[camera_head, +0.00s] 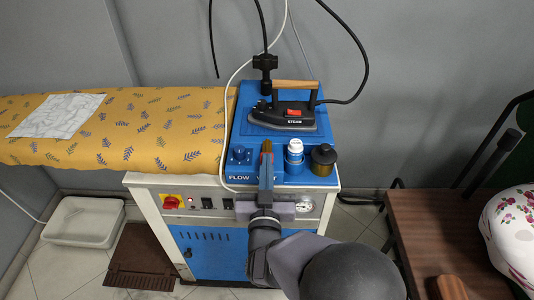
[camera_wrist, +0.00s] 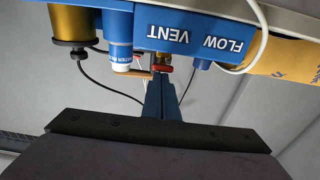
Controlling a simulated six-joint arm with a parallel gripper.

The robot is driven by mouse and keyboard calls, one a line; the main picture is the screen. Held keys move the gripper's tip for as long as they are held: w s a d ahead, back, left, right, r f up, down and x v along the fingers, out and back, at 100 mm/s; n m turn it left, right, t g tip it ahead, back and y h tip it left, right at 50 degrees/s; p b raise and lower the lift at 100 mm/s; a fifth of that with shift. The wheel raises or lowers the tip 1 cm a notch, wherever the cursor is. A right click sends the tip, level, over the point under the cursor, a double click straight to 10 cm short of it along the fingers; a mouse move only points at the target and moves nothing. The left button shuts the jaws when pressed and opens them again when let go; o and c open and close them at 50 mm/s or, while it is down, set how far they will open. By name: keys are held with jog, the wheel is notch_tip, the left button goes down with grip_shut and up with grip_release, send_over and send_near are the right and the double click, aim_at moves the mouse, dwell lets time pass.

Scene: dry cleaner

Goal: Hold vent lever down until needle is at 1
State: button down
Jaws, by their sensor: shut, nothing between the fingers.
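The vent lever shows only partly. In the head view a reddish-brown piece (camera_head: 267,147), probably the lever, stands at the tip of my gripper (camera_head: 266,160). In the wrist view a red and brass-coloured part (camera_wrist: 162,68) lies at the fingertips of my gripper (camera_wrist: 162,82), by the VENT label (camera_wrist: 168,33). My gripper is shut with nothing between its fingers. I cannot tell whether it touches the lever or how far the lever is tilted. The round white gauge (camera_head: 304,205) is on the front panel, right of my wrist; its needle is too small to read.
A blue flow knob (camera_head: 240,156) is left of my gripper. A white-labelled bottle (camera_head: 295,153) and a brass-coloured container (camera_head: 323,159) stand close on its right. A steam iron (camera_head: 293,108) rests behind, with a hanging black cable. The padded yellow board (camera_head: 150,120) extends left.

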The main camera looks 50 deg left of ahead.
notch_tip(320, 180, up, 5)
jog(key=s+p, duration=0.1)
jog(key=p, duration=0.3)
jog(key=f+b+v, duration=0.1)
jog(key=b+v, duration=0.2)
jog(key=v, duration=0.7)
jog(key=shift+d, duration=0.4)
jog(key=shift+w, duration=0.15)
